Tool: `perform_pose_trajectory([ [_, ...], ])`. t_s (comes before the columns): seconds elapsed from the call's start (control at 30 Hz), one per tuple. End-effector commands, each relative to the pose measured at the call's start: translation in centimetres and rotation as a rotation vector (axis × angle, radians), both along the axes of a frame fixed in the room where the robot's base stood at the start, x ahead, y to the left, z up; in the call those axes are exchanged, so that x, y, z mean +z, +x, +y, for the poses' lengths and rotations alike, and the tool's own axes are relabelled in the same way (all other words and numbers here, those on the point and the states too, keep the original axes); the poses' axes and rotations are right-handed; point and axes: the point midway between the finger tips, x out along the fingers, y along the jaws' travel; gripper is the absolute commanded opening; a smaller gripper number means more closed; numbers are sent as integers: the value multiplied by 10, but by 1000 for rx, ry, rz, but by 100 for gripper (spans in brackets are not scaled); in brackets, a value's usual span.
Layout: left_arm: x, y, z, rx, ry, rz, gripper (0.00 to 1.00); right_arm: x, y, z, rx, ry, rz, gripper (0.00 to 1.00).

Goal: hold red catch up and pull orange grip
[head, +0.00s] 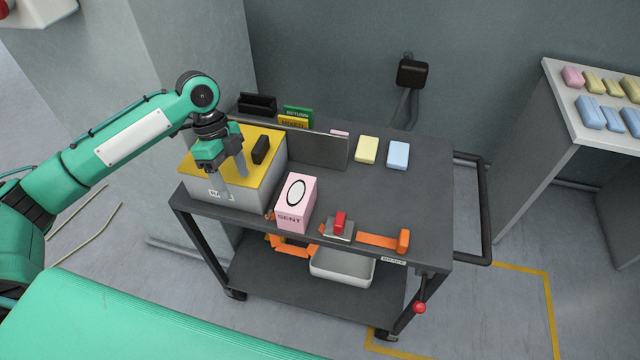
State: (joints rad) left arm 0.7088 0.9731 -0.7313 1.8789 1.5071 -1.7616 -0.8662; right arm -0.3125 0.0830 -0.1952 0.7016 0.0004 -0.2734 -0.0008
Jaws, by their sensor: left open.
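The red catch (340,222) stands up from a small metal plate near the front edge of the cart top. The orange grip (403,241) stands at the right end of a flat orange strip (375,239), right of the catch. My left gripper (231,176) is open and points down over the yellow-topped box at the cart's left. It is well left of the catch and the grip. No object shows between its fingers. My right gripper is not in view.
A pink box marked SENT (296,205) stands between my left gripper and the catch. A dark upright panel (318,149) stands behind it. Yellow (367,150) and blue (398,155) blocks lie at the back right. The cart's right middle is clear. A red-knobbed lever (420,308) hangs at the front right.

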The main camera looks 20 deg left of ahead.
Motion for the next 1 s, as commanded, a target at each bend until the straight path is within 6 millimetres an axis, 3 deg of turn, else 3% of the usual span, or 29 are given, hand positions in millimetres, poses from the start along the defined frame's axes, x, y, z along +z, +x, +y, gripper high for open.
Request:
perform_pose_trajectory([
  [0.03, -4, 4, -21, -6, -13, -18, 65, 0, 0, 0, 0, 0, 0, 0],
  [0.3, -12, 20, -115, 19, -65, -120, 65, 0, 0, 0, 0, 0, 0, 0],
  [0.5, -9, 26, -166, 50, -108, -175, 65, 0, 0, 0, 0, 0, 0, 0],
  [0.77, -9, 28, -191, 71, -131, -200, 65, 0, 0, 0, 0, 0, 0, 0],
  [1.0, -38, 27, -204, 71, -132, -197, 65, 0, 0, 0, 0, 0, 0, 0],
])
